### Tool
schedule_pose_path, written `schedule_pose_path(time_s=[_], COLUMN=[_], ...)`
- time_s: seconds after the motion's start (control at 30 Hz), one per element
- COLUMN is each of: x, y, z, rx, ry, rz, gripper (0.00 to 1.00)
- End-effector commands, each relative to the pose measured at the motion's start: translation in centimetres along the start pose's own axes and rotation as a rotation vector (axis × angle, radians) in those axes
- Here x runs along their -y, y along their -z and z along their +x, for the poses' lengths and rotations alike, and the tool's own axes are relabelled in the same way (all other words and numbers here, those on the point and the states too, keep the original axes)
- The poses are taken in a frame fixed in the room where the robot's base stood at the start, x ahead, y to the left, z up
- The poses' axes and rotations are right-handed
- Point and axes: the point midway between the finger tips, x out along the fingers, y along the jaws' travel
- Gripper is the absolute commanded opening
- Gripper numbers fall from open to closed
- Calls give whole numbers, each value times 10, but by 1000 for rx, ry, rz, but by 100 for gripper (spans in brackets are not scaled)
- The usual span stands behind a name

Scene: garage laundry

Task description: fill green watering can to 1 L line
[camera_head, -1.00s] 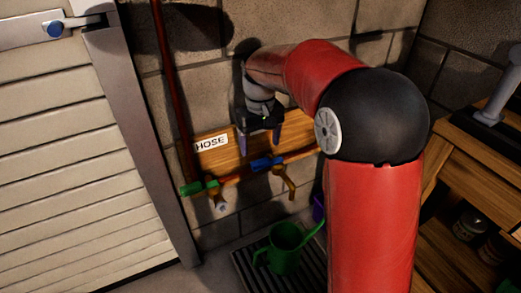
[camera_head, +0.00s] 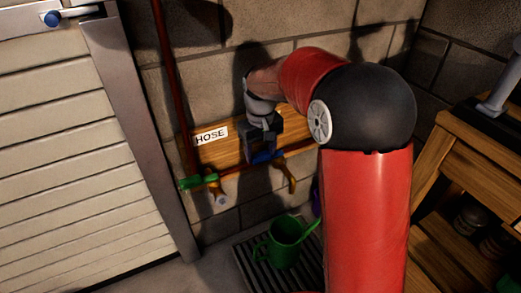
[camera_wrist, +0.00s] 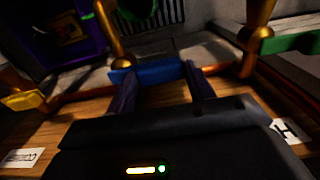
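The green watering can (camera_head: 285,247) stands upright on a dark slatted grate below the brass taps. Its rim shows at the top of the wrist view (camera_wrist: 138,10). My gripper (camera_head: 262,148) is at the blue tap handle (camera_head: 266,158), above and slightly left of the can. In the wrist view, my gripper (camera_wrist: 160,76) has its two fingers apart, reaching to the blue handle (camera_wrist: 150,73); whether they touch it I cannot tell. The brass spout (camera_head: 289,180) hangs under this tap. The can's inside and its 1 L line cannot be made out.
A green tap handle (camera_head: 198,182) is left, under the HOSE label (camera_head: 211,136). A yellow handle (camera_wrist: 22,100) and purple container (camera_wrist: 65,32) show in the wrist view. The grate (camera_head: 247,262) lies by the wall. A wooden workbench (camera_head: 460,160) stands at right.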

Motion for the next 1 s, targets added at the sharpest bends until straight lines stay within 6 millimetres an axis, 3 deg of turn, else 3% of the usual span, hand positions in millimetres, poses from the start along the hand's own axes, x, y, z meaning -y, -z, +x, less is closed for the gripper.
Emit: schedule_pose_path(time_s=[0.03, 0.2, 0.53, 1.0], x=[0, 0, 0, -4], y=[0, 0, -4, -21], z=[0, 0, -1, -2], rx=[0, 0, 0, -2], ry=[0, 0, 1, 0], rz=[0, 0, -67, -369], gripper=[31, 11, 11, 11])
